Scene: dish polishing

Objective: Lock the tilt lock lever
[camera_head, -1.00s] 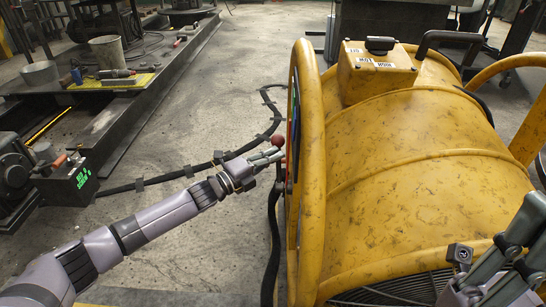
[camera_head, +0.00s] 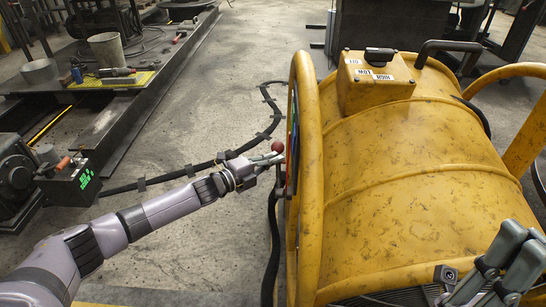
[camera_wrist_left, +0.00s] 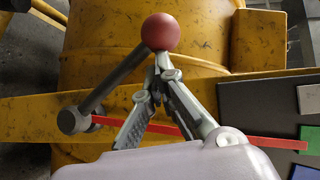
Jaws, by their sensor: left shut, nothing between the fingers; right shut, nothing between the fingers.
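The lever has a red ball knob (camera_head: 277,146) on a grey rod (camera_wrist_left: 115,80) at the left side of the yellow drum fan (camera_head: 420,140). In the left wrist view the rod slants from a pivot at lower left up to the red ball (camera_wrist_left: 160,31). My left gripper (camera_head: 275,158) is shut and empty, its tips right at the knob. In the left wrist view the left fingertips (camera_wrist_left: 160,62) meet just below the ball, beside the rod; I cannot tell whether they touch it. My right gripper (camera_head: 480,285) is shut and empty over the drum's near right side.
A yellow tube frame (camera_head: 308,190) rings the drum. A control box (camera_head: 376,80) with a dark knob sits on top. A black cable (camera_head: 150,181) runs along the floor. A device with green display (camera_head: 70,180) stands at left.

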